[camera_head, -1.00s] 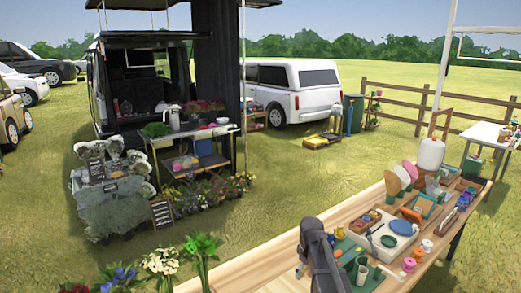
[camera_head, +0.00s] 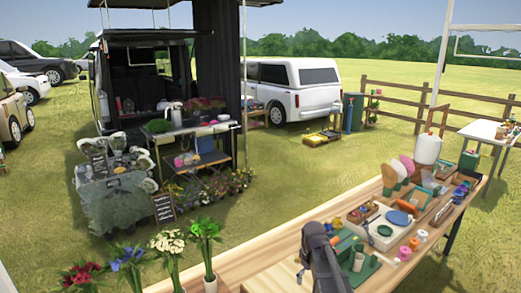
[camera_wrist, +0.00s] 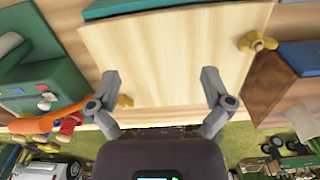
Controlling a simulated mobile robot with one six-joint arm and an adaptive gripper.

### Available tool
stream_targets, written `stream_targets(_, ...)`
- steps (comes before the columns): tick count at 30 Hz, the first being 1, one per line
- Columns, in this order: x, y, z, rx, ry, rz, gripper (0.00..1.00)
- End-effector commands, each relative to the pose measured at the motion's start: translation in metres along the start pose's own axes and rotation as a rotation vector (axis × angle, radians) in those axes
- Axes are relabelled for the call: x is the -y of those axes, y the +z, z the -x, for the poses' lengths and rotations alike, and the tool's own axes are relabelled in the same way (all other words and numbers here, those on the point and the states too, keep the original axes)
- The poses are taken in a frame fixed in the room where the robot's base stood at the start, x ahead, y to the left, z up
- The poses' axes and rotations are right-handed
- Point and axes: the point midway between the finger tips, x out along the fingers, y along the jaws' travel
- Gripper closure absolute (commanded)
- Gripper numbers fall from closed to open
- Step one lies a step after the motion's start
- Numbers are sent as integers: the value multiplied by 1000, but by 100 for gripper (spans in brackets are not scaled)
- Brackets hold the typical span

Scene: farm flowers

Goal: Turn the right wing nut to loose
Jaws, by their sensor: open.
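In the wrist view two yellow wing nuts show. One wing nut (camera_wrist: 257,41) is at the upper right, at the edge of a pale wooden board (camera_wrist: 150,55). The other wing nut (camera_wrist: 124,101) is lower left, close beside the left finger and partly hidden by it. I cannot tell for sure which is the task's right one. My gripper (camera_wrist: 160,78) is open and empty over the board, its fingers apart, with neither nut between the fingertips. In the head view my dark arm (camera_head: 322,262) reaches over the near part of the table; the wing nuts cannot be made out there.
In the wrist view a green item with an orange tool (camera_wrist: 48,122) lies left and a blue-grey item (camera_wrist: 300,57) right. In the head view the wooden table (camera_head: 270,245) holds a white tray (camera_head: 390,230), spools and paddles. Flower vases (camera_head: 207,240) stand at front left.

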Motion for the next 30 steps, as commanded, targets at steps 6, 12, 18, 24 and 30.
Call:
stream_targets(6, 15, 29, -20, 0, 0, -110, 0)
stream_targets(12, 34, 64, -43, 1, 0, -264, 0)
stream_targets(18, 56, 105, -68, 1, 0, -456, 0)
stream_targets(24, 63, 119, -74, 1, 0, -543, 0)
stream_targets(30, 63, 118, -73, 1, 0, -550, 0)
